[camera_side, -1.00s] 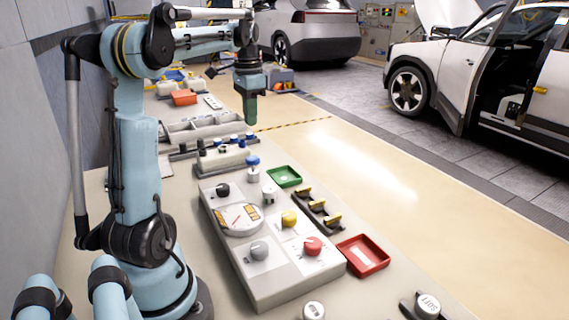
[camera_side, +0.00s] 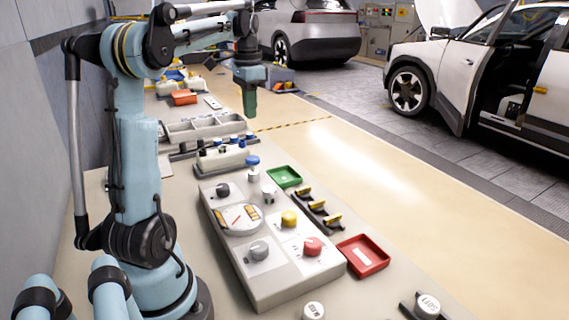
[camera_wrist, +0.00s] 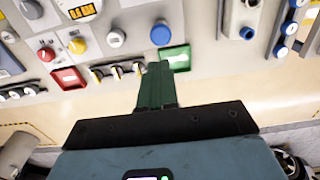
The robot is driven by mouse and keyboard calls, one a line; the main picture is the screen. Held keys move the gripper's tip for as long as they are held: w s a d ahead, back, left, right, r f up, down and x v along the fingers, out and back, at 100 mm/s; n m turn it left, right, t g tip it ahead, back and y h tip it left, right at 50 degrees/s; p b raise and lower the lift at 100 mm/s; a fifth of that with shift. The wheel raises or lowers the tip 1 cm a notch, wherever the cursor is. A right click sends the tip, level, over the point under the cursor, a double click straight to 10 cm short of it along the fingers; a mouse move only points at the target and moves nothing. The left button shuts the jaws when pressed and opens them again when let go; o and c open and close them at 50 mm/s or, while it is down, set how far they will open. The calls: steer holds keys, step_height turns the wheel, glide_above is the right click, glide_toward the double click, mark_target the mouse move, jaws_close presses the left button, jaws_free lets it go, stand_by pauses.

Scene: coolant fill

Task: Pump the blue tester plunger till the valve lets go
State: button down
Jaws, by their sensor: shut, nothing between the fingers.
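The blue tester plunger (camera_side: 253,161) stands up at the far end of the grey panel; its round blue top also shows in the wrist view (camera_wrist: 161,34). A white knob (camera_side: 268,190) is just in front of it. My gripper (camera_side: 249,114) is shut and empty, pointing down, well above and beyond the plunger. In the wrist view the green fingers (camera_wrist: 160,72) are together and point toward the plunger, apart from it.
A green tray (camera_side: 285,177) lies beside the plunger and a red tray (camera_side: 363,255) beside the panel's near end. Yellow-handled parts (camera_side: 318,205) sit in a black rack between them. Yellow, grey and red knobs stand on the panel (camera_side: 262,290). Grey bins (camera_side: 200,126) lie farther back.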

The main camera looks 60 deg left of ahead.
mark_target(253, 158)
stand_by(0.4)
step_height(253, 158, up, 2)
steer(key=shift+r, duration=0.25)
steer(key=shift+f, duration=0.1)
step_height(253, 158, down, 14)
steer(key=shift+r, duration=0.1)
stand_by(0.8)
steer(key=shift+f, duration=1.45)
